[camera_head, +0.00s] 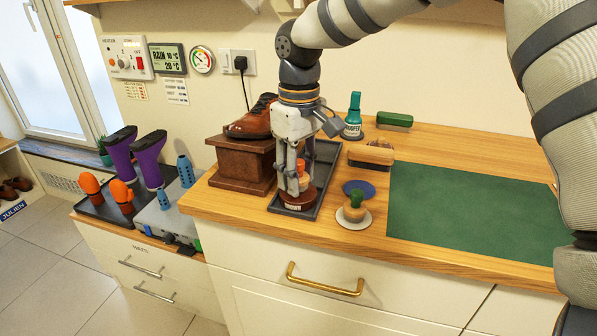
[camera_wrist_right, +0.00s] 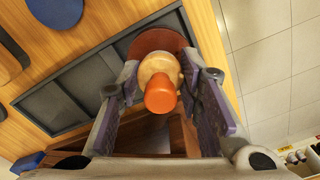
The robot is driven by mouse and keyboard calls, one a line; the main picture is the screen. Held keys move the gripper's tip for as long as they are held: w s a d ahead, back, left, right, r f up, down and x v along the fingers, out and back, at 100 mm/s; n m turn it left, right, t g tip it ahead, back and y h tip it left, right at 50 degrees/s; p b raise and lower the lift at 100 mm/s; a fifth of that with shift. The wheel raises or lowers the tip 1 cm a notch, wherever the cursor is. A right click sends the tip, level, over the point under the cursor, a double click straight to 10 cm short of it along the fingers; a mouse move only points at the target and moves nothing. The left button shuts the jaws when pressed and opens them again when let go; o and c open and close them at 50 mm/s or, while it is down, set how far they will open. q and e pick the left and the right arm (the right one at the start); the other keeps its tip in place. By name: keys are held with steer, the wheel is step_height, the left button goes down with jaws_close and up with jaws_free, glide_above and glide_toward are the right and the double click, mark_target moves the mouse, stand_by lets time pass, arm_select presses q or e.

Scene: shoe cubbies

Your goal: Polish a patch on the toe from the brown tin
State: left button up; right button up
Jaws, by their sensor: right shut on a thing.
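My right gripper (camera_head: 298,188) points down at the front of the dark tray and is shut on an orange-knobbed dauber (camera_head: 301,168). In the right wrist view the dauber's orange knob (camera_wrist_right: 160,95) and pale round wooden part sit between the fingers. The brown tin (camera_head: 297,201) is right below it in the tray; its reddish-brown round (camera_wrist_right: 150,42) also shows in the wrist view. I cannot tell whether the dauber touches the tin. The brown leather shoe (camera_head: 250,119) stands on a wooden block (camera_head: 240,167) left of the gripper. My left gripper is not in view.
The dark tray (camera_head: 325,152) lies beside the block. A green bottle (camera_head: 353,120) stands behind.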

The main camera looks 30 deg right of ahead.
mark_target(299, 161)
steer(key=shift+f, duration=0.55)
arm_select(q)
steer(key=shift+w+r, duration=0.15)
arm_select(e)
steer(key=shift+f, duration=0.1)
stand_by(1.4)
